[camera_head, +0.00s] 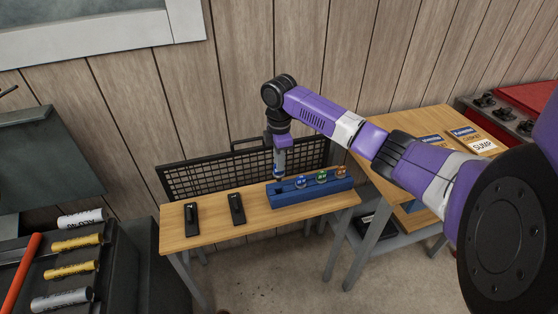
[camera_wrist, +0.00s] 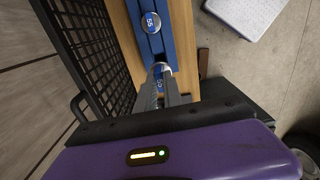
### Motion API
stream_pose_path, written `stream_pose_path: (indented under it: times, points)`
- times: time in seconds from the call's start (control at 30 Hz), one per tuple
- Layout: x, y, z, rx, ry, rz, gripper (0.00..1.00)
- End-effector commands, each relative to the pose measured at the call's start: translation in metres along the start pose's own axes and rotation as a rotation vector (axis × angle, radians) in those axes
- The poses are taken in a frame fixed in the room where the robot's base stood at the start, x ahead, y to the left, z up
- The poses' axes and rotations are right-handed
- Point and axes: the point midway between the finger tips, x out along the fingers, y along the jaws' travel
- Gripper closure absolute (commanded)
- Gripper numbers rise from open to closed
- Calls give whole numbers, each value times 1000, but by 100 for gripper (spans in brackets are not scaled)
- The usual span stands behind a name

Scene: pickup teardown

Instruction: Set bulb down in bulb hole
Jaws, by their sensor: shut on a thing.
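My gripper (camera_head: 279,168) points down over the left end of the blue bulb rack (camera_head: 318,189). It is shut on a bulb (camera_wrist: 158,86), which has a silvery body and a blue label and shows between the fingers in the wrist view. The rack also shows in the wrist view (camera_wrist: 152,44). Three bulbs stand in the rack: a blue one (camera_head: 301,182), a green one (camera_head: 322,177) and an orange one (camera_head: 341,171). The hole under my gripper is mostly hidden; I cannot tell whether the held bulb touches the rack.
The rack stands on a wooden table (camera_head: 215,220) with two black clip-like items (camera_head: 191,216) (camera_head: 237,208). A black mesh panel (camera_head: 215,178) rises behind it, close to my gripper. Another wooden table (camera_head: 432,180) with boxes is at right.

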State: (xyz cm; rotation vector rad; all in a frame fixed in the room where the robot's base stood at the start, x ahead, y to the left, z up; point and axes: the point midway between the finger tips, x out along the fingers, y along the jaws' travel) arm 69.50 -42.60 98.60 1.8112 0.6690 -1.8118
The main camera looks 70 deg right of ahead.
Motion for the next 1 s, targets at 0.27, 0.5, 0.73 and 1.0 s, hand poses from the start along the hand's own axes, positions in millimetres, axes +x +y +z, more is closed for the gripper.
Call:
stream_pose_path:
  times: [0.27, 0.5, 0.73, 1.0]
  points:
    - [21, 0, 0, 0, 0, 1, 100]
    - [36, 0, 0, 0, -2, 1, 100]
    - [50, 1, 0, 1, -1, 2, 100]
    - [66, 0, 0, 1, 0, 0, 100]
